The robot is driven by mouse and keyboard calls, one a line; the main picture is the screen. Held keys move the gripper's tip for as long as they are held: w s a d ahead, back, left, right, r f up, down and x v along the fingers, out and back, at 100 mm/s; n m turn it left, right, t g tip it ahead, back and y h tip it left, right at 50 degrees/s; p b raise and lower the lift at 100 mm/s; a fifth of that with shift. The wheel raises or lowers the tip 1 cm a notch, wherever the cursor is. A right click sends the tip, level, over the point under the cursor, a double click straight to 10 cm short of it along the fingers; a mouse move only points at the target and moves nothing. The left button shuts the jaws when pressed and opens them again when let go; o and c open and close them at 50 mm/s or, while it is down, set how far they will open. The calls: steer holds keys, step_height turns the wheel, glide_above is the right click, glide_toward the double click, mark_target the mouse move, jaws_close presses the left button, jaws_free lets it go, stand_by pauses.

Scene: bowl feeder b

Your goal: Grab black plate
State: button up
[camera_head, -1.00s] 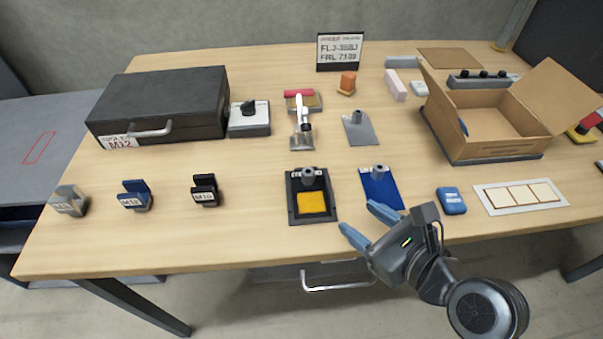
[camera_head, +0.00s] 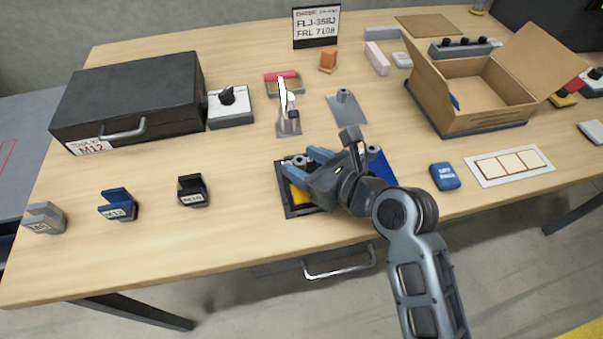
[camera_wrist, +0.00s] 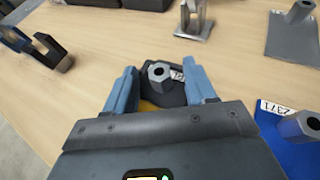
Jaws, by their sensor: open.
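The black plate (camera_head: 289,207) lies near the front middle of the table, with a yellow square and a grey hexagonal knob (camera_wrist: 160,73) on it. In the head view my gripper (camera_head: 303,163) covers much of the plate. In the wrist view my gripper (camera_wrist: 162,72) is open, its two blue fingers on either side of the knob and apart from it. A blue plate (camera_head: 379,165) lies just to the right, partly hidden by my arm. It also shows in the wrist view (camera_wrist: 285,150), with its own grey knob and a label.
A grey plate with a knob (camera_head: 345,108) and a metal clamp-like stand (camera_head: 288,118) are behind. Black (camera_head: 193,191), blue (camera_head: 117,204) and grey (camera_head: 44,218) holders stand at left. A blue box (camera_head: 445,177) is at right. Bare wood lies left of the black plate.

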steer(key=shift+w+a+f, duration=0.1)
steer(key=shift+w+a, duration=0.05)
steer(key=shift+c, duration=0.4)
jaws_close()
